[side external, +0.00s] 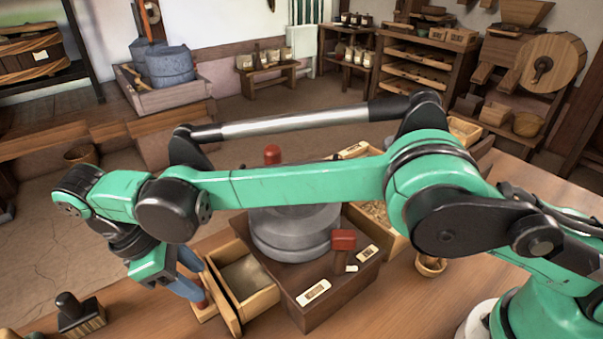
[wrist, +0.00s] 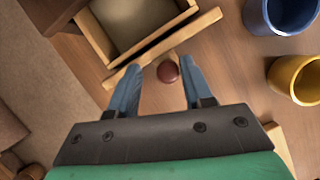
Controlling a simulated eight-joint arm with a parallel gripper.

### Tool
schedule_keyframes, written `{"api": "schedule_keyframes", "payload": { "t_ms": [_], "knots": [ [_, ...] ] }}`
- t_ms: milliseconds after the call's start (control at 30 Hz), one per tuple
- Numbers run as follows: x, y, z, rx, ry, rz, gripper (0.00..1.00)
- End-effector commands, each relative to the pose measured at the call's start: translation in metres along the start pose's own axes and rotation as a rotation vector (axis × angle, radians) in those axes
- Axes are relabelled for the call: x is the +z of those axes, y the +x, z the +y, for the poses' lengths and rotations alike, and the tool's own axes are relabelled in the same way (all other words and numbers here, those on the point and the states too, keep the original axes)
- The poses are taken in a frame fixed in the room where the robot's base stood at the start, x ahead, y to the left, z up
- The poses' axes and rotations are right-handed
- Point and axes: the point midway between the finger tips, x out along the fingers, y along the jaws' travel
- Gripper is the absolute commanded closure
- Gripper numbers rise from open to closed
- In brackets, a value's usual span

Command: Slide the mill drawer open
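The mill has a dark wooden base (side external: 325,300) under a grey round stone (side external: 295,240). Its drawer (side external: 262,302) sticks out on the left side of the base, open, with its pale floor showing. The drawer's front board (wrist: 178,42) crosses the top of the wrist view. A dark red knob (wrist: 167,71) shows just in front of that board. My gripper (wrist: 162,66) is open, with its blue fingers on either side of the knob and a visible gap to each. In the side view, my gripper (side external: 187,290) is low, close outside the drawer front; its fingertips are partly unclear there.
A blue cup (wrist: 282,14) and a yellow cup (wrist: 300,80) stand to the right in the wrist view. A black-handled block (side external: 78,314) is at the table's left front. A small bowl (side external: 430,265) is right of the mill. Bare table lies in front of the mill.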

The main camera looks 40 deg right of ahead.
Motion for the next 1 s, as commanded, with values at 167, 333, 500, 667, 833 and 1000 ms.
{"api": "schedule_keyframes", "payload": {
  "t_ms": [167, 333, 500, 667, 833, 1000],
  "knots": [
    [0.024, 0.010, 0.009, 0.000, 0.004, 0.000, 0.60],
    [0.049, 0.021, 0.018, -0.001, 0.005, 0.000, 0.60],
    [0.051, -0.001, 0.019, 0.000, 0.000, 0.000, 0.60],
    [0.051, -0.028, 0.019, 0.000, 0.000, -0.001, 0.60],
    [0.063, -0.062, 0.018, 0.000, 0.000, -0.001, 0.60],
    [0.074, -0.090, 0.019, 0.000, 0.000, 0.000, 0.60]
  ]
}}
